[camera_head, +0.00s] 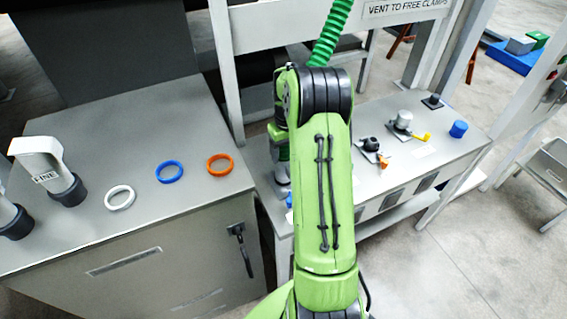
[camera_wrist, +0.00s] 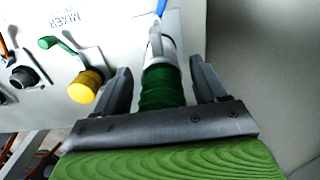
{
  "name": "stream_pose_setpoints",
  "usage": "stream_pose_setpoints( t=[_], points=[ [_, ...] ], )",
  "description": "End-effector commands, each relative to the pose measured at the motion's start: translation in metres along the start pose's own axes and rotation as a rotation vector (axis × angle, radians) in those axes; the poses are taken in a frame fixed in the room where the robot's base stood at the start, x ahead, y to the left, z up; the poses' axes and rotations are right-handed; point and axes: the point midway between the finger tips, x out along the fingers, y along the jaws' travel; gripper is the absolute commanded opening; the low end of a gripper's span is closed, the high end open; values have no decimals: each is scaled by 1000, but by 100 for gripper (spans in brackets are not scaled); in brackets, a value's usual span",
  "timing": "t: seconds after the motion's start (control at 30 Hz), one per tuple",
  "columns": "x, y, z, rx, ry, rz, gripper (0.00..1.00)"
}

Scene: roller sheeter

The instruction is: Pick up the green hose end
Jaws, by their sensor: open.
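The green hose end (camera_wrist: 162,90) shows in the wrist view as a dark green ribbed sleeve with a white and grey fitting beyond it. My gripper (camera_wrist: 160,68) is open, with one finger on each side of the sleeve. Gaps show between the fingers and the sleeve, so it is not clamped. In the head view a bright green corrugated hose (camera_head: 331,33) hangs from the top and passes behind my arm. My arm hides most of the gripper area there.
The right bench (camera_head: 420,160) carries a yellow-handled valve (camera_head: 420,137), a black fitting (camera_head: 371,145) and a blue cap (camera_head: 458,129). In the wrist view a yellow cap (camera_wrist: 86,87) sits left of the fingers. The left cabinet (camera_head: 120,240) holds white, blue and orange rings (camera_head: 219,164).

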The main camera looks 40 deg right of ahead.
Motion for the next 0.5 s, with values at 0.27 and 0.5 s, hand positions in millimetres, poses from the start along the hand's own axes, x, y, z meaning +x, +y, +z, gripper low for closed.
stream_pose_setpoints(
  t=[0.27,0.5],
  points=[
    [47,2,2,0,-3,-1,72],
    [48,2,2,0,-1,0,70]
  ],
)
